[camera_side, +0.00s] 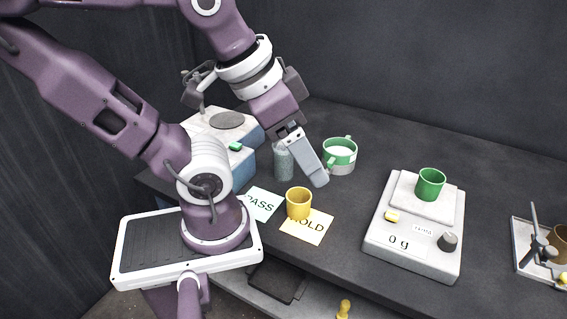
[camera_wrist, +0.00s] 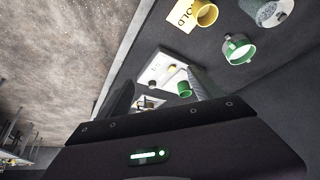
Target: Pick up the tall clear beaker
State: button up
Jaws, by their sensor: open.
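A tall greyish, see-through vessel (camera_side: 283,163), which looks like the clear beaker, stands upright on the dark bench, just left of my gripper (camera_side: 318,181). Its upper part is partly hidden by my gripper in the side view. In the wrist view a round clear vessel with speckled grey contents (camera_wrist: 272,12) shows at the top right edge, cut off by the frame. My gripper is open and empty, above the bench and to the right of the beaker. In the wrist view its fingers (camera_wrist: 160,95) point towards the scale, away from the beaker.
A green-and-white handled cup (camera_side: 340,153) stands behind my gripper. A yellow cup (camera_side: 298,203) is on the HOLD card (camera_side: 316,232), beside the PASS card (camera_side: 262,206). A scale (camera_side: 412,262) bears a green cup (camera_side: 431,183). A blue-sided machine (camera_side: 243,165) stands left of the beaker.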

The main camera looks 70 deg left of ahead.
jog(key=m+g+y, duration=1)
jog(key=m+y, duration=0.3)
jog(key=m, duration=0.1)
send_near(291, 163)
jog(key=x, duration=0.8)
jog(key=shift+a+r, duration=0.1)
jog(key=x, duration=0.7)
jog(key=shift+s+a, duration=0.1)
jog(key=shift+s, duration=0.05)
jog(key=c, duration=1.6)
